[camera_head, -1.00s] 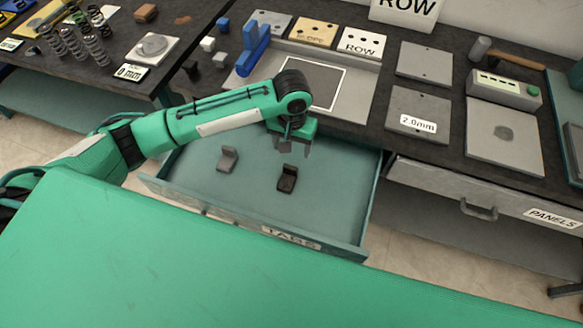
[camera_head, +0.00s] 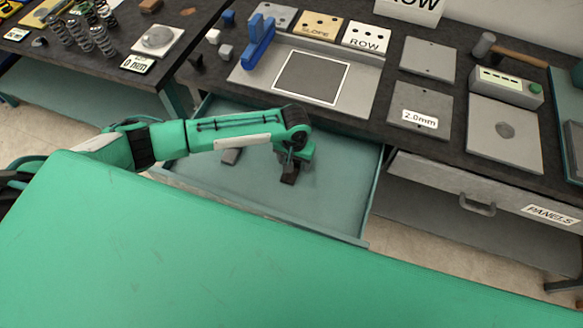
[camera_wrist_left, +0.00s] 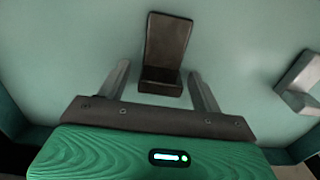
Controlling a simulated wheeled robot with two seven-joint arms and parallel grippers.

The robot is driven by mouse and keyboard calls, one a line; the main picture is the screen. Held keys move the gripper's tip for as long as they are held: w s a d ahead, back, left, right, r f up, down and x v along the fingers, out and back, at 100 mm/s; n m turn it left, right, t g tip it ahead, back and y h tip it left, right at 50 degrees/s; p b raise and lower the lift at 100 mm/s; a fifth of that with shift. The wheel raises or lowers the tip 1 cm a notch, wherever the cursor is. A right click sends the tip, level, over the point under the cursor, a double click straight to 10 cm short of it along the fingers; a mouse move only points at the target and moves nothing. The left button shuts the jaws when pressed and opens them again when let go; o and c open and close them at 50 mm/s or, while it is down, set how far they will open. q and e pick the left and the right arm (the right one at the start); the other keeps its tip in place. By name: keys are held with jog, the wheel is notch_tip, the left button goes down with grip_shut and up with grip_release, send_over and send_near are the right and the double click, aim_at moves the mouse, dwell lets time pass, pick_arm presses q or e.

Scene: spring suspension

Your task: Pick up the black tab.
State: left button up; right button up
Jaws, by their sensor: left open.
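The black tab (camera_head: 289,177) is a dark L-shaped piece lying in the open teal drawer (camera_head: 335,195). In the head view it is partly covered by my left gripper (camera_head: 293,164), which is right above it. In the left wrist view the black tab (camera_wrist_left: 165,52) lies ahead, its short upright leg nearest the gripper. The left gripper (camera_wrist_left: 158,82) is open there, one finger on each side of the tab's near end, with gaps showing on both sides. Its exact height above the tab is hard to tell. My right gripper is not in view.
A grey tab (camera_head: 231,156) lies left in the drawer, partly behind my left arm; it also shows at the right edge of the wrist view (camera_wrist_left: 300,85). The drawer's walls surround both tabs. The dark worktop (camera_head: 376,125) with plates and a blue part (camera_head: 258,42) is behind.

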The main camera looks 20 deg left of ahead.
pick_arm(q)
jog(key=c, duration=1)
jog(key=shift+c, duration=0.7)
jog(key=shift+r, duration=0.1)
